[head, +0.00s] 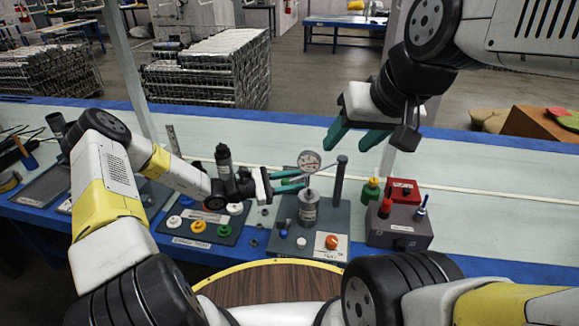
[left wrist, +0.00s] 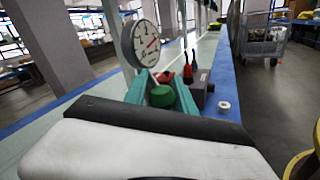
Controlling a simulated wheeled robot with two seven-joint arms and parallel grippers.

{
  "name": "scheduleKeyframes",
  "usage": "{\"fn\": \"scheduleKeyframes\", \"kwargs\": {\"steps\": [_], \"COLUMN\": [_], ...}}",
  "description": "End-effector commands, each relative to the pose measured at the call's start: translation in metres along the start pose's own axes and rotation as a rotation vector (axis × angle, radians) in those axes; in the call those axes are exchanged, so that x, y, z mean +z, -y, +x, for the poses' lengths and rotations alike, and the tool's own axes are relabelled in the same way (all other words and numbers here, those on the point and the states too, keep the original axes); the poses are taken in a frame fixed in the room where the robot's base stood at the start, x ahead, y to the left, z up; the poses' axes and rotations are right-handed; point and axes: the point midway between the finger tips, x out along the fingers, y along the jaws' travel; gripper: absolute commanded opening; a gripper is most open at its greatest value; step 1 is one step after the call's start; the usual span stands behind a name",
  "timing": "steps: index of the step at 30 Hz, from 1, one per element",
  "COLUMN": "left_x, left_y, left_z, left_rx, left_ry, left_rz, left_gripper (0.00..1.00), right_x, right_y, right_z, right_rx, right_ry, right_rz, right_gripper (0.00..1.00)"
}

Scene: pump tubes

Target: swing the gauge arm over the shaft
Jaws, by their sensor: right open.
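The round white gauge (head: 309,161) stands above the grey metal pump cylinder (head: 308,208) on a dark base plate. A thin arm runs beside the gauge toward the dark upright post (head: 341,180). My left gripper (head: 296,181) has its green fingers beside the gauge, at its lower left. In the left wrist view the gauge dial (left wrist: 145,43) is just beyond the left fingertip, and the fingers (left wrist: 163,80) are apart with no object clearly held. Whether they touch the gauge is unclear. My right gripper (head: 358,138) is open and empty, above and right of the gauge.
An orange knob (head: 332,242) sits in front. The bench beyond is mostly clear.

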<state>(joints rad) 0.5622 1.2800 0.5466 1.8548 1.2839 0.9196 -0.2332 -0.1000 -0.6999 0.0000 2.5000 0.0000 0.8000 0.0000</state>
Motion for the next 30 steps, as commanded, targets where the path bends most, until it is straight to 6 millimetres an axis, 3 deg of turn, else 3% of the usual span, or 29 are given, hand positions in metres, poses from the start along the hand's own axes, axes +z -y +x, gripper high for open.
{"fn": "scheduleKeyframes", "kwargs": {"steps": [1,3,4,17,30], "left_x": [0.001,0.000,0.000,0.001,-0.001], "left_y": [0.007,0.006,0.006,0.001,0.002], "left_z": [0.005,0.005,0.004,0.000,-0.064], "left_rx": [-0.016,-0.014,-0.013,-0.003,-0.005], "left_ry": [0.003,0.002,0.002,0.002,-0.001], "left_rz": [-0.003,-0.003,-0.003,0.001,-0.002], "left_gripper": [0.34,0.47,0.48,0.48,0.48], "right_x": [0.000,0.000,0.000,0.000,0.000], "right_y": [0.000,0.000,0.000,0.000,0.000], "right_z": [0.000,0.000,0.000,0.000,0.000], "right_rx": [0.000,0.000,0.000,0.000,0.000], "right_ry": [0.000,0.000,0.000,0.000,0.000], "right_rz": [0.000,0.000,0.000,0.000,0.000], "right_gripper": [0.53,0.53,0.53,0.53,0.53]}}
